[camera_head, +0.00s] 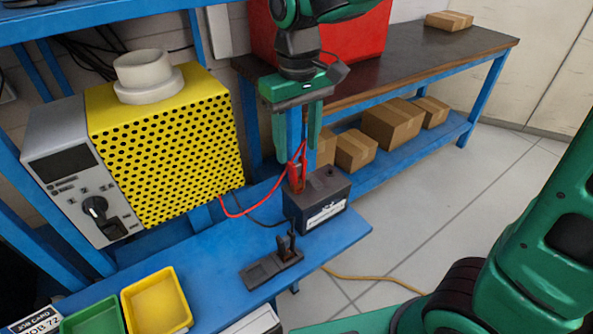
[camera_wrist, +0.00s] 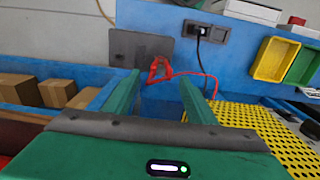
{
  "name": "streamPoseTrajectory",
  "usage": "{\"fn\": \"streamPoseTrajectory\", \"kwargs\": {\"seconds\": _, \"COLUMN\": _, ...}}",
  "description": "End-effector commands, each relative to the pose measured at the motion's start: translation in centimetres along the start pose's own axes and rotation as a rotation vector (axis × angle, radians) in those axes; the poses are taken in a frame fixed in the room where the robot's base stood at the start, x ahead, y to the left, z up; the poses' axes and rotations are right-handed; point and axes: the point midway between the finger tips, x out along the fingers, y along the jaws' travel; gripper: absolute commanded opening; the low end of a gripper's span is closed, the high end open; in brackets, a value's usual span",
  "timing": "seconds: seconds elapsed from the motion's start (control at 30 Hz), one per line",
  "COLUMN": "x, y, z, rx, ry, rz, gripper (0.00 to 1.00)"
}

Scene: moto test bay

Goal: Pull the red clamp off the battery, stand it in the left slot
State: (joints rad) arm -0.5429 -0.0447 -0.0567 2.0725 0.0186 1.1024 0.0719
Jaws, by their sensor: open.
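The red clamp (camera_head: 296,178) stands upright on the near-left part of the dark battery (camera_head: 318,207). A red cable runs from it to the left. In the wrist view the clamp (camera_wrist: 160,70) shows at the edge of the battery (camera_wrist: 140,47). My gripper (camera_head: 298,145) is open and empty above the clamp, its fingers pointing down. In the wrist view the clamp lies between my fingertips (camera_wrist: 160,78), beyond them. The dark slotted holder (camera_head: 262,274) lies in front of the battery. A black clamp (camera_head: 291,246) stands in its right slot; its left slot looks empty.
A yellow perforated charger box (camera_head: 170,145) stands close on the left. Yellow (camera_head: 157,300) and green (camera_head: 93,320) bins sit at the front left of the blue bench (camera_head: 215,270). Cardboard boxes (camera_head: 390,125) lie on a shelf behind. Open floor is to the right.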

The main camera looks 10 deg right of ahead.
Motion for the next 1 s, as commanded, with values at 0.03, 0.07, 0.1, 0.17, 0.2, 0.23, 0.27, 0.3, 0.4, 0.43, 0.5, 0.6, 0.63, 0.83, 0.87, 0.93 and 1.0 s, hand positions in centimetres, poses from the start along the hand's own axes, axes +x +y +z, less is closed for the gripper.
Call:
{"fn": "streamPoseTrajectory", "kwargs": {"seconds": 0.03, "x": 0.0, "y": -0.1, "z": 0.0, "rx": -0.001, "ry": 0.000, "rz": 0.000, "gripper": 0.51}}
{"fn": "streamPoseTrajectory", "kwargs": {"seconds": 0.07, "x": 0.0, "y": -0.1, "z": 0.0, "rx": -0.001, "ry": 0.000, "rz": 0.000, "gripper": 0.51}}
{"fn": "streamPoseTrajectory", "kwargs": {"seconds": 0.1, "x": 0.0, "y": -0.1, "z": 0.0, "rx": -0.001, "ry": 0.000, "rz": 0.000, "gripper": 0.51}}
{"fn": "streamPoseTrajectory", "kwargs": {"seconds": 0.17, "x": 0.1, "y": -0.1, "z": 0.0, "rx": -0.001, "ry": 0.000, "rz": 0.000, "gripper": 0.51}}
{"fn": "streamPoseTrajectory", "kwargs": {"seconds": 0.2, "x": 0.3, "y": -0.1, "z": 0.0, "rx": -0.001, "ry": 0.000, "rz": 0.000, "gripper": 0.51}}
{"fn": "streamPoseTrajectory", "kwargs": {"seconds": 0.23, "x": 0.4, "y": -0.1, "z": 0.0, "rx": -0.001, "ry": -0.001, "rz": 0.000, "gripper": 0.51}}
{"fn": "streamPoseTrajectory", "kwargs": {"seconds": 0.27, "x": 0.6, "y": -0.1, "z": 0.0, "rx": -0.001, "ry": -0.001, "rz": 0.000, "gripper": 0.51}}
{"fn": "streamPoseTrajectory", "kwargs": {"seconds": 0.3, "x": 1.0, "y": -0.1, "z": 0.0, "rx": -0.001, "ry": -0.003, "rz": 0.000, "gripper": 0.51}}
{"fn": "streamPoseTrajectory", "kwargs": {"seconds": 0.4, "x": 2.0, "y": -0.1, "z": 0.0, "rx": -0.001, "ry": -0.003, "rz": 0.000, "gripper": 0.51}}
{"fn": "streamPoseTrajectory", "kwargs": {"seconds": 0.43, "x": 2.4, "y": -0.1, "z": 0.1, "rx": -0.001, "ry": -0.003, "rz": 0.000, "gripper": 0.51}}
{"fn": "streamPoseTrajectory", "kwargs": {"seconds": 0.5, "x": 3.3, "y": -0.1, "z": 0.1, "rx": -0.001, "ry": -0.003, "rz": 0.000, "gripper": 0.51}}
{"fn": "streamPoseTrajectory", "kwargs": {"seconds": 0.6, "x": 4.6, "y": -0.1, "z": 0.0, "rx": -0.001, "ry": -0.003, "rz": 0.000, "gripper": 0.51}}
{"fn": "streamPoseTrajectory", "kwargs": {"seconds": 0.63, "x": 5.0, "y": -0.1, "z": 0.1, "rx": -0.001, "ry": -0.004, "rz": 0.000, "gripper": 0.51}}
{"fn": "streamPoseTrajectory", "kwargs": {"seconds": 0.83, "x": 7.3, "y": -0.1, "z": 0.1, "rx": -0.001, "ry": -0.004, "rz": 0.000, "gripper": 0.51}}
{"fn": "streamPoseTrajectory", "kwargs": {"seconds": 0.87, "x": 7.6, "y": -0.1, "z": 0.1, "rx": -0.001, "ry": -0.003, "rz": 0.000, "gripper": 0.51}}
{"fn": "streamPoseTrajectory", "kwargs": {"seconds": 0.93, "x": 8.1, "y": -0.1, "z": 0.0, "rx": -0.001, "ry": -0.002, "rz": 0.000, "gripper": 0.51}}
{"fn": "streamPoseTrajectory", "kwargs": {"seconds": 1.0, "x": 8.5, "y": -0.1, "z": 0.0, "rx": -0.001, "ry": -0.001, "rz": 0.000, "gripper": 0.51}}
